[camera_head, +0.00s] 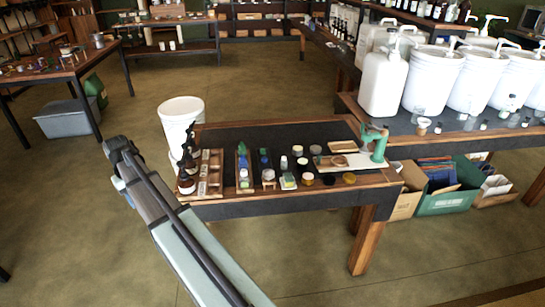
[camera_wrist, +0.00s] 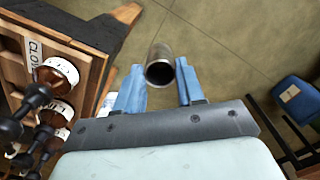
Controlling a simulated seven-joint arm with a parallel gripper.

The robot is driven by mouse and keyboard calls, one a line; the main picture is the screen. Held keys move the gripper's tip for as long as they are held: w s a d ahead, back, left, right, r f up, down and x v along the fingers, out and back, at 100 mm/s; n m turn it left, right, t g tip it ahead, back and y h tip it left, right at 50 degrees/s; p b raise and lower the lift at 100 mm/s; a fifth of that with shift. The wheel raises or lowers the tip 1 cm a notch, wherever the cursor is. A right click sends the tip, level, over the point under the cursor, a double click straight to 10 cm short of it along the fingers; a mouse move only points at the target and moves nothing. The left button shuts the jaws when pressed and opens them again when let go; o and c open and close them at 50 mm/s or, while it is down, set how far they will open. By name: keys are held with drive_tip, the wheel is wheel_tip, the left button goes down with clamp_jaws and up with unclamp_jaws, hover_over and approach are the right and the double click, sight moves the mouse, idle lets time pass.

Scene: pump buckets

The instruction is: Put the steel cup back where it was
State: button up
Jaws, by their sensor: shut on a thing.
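The steel cup (camera_wrist: 160,58) shows in the wrist view as a grey metal cylinder with a dark round opening facing the camera. My gripper (camera_wrist: 159,85) has its two blue fingers on either side of the cup and is shut on it. The cup hangs over open floor, to the right of the small wooden table's edge (camera_wrist: 94,50) in this view. In the head view my arm's end is left of the small table (camera_head: 310,205), and I cannot make out the cup or the fingers there.
Dark pump bottles (camera_head: 187,165) stand in a wooden rack (camera_head: 207,184) at the table's left end; they are close on the wrist view's left. A white bucket (camera_head: 180,122) stands behind.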

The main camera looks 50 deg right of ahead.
drive_tip(key=w+d+r+m, duration=0.1)
drive_tip(key=w+d+r, duration=0.35)
drive_tip(key=d, duration=0.25)
drive_tip(key=w+d+r, duration=0.4)
drive_tip(key=w+d, duration=0.2)
drive_tip(key=d, duration=0.2)
drive_tip(key=d+r+m, duration=0.2)
drive_tip(key=d+r, duration=0.2)
drive_tip(key=d, duration=1)
drive_tip(key=s+d+f+m, duration=0.2)
drive_tip(key=s+d+f, duration=0.1)
drive_tip(key=s+d, duration=0.65)
drive_tip(key=s+d+f+m, duration=0.1)
drive_tip(key=s+d+f, duration=0.1)
drive_tip(key=s+d, duration=0.75)
drive_tip(key=s+d+f+m, duration=0.25)
drive_tip(key=s+d, duration=0.35)
drive_tip(key=d, duration=0.7)
drive_tip(key=shift+n, duration=0.35)
drive_tip(key=shift+d+f, duration=0.2)
drive_tip(key=shift+f, duration=4.55)
drive_tip(key=shift+f, duration=0.1)
drive_tip(key=o, duration=1)
